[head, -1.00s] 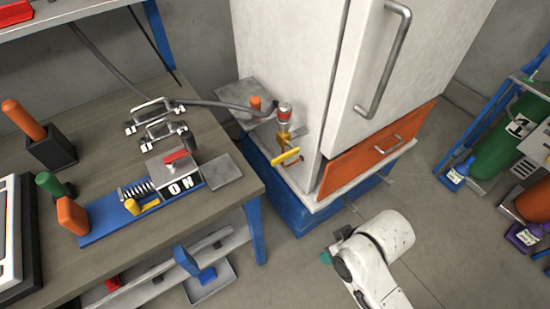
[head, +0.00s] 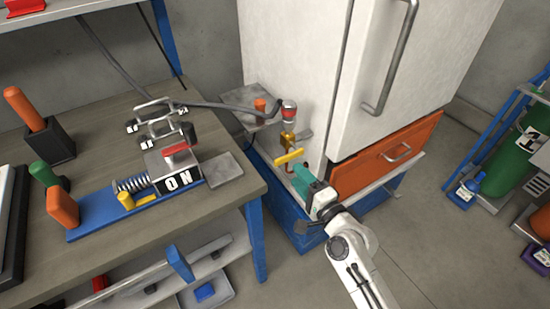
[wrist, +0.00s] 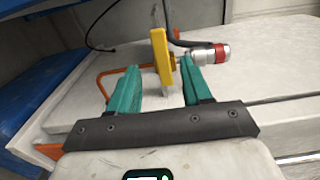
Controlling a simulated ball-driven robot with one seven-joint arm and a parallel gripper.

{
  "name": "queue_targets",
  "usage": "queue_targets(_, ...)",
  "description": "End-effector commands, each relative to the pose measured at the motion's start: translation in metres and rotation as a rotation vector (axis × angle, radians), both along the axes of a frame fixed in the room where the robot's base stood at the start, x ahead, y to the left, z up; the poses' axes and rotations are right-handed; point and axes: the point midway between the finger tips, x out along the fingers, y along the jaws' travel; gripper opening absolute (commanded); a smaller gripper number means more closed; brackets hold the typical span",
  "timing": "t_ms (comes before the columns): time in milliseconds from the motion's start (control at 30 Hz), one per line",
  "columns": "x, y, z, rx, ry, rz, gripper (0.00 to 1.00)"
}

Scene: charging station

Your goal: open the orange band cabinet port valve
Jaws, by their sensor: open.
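The port valve is on the side of the white cabinet (head: 285,65), above its blue base. Its flat yellow handle (head: 289,157) sticks out below a brass body (head: 289,138) and a red-and-silver coupling (head: 289,110). My gripper (head: 301,181) is open, its teal fingers just below and right of the handle. In the wrist view, the yellow handle (wrist: 160,62) appears in the gap between the open fingertips (wrist: 159,68), closer to the right one. I cannot tell whether either finger touches it. The coupling (wrist: 210,54) lies beyond the right finger.
A grey hose (head: 215,106) runs from the coupling to the workbench (head: 100,125) at left. The cabinet has an orange drawer (head: 370,160) and a door handle (head: 392,60). Gas cylinders (head: 515,155) stand at far right. Open floor lies at front right.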

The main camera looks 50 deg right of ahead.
Motion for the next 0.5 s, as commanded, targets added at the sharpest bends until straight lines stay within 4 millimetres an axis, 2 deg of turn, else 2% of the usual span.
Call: queue_targets(500, 0.081, -0.023, 0.002, -0.005, 0.003, 0.003, 0.49)
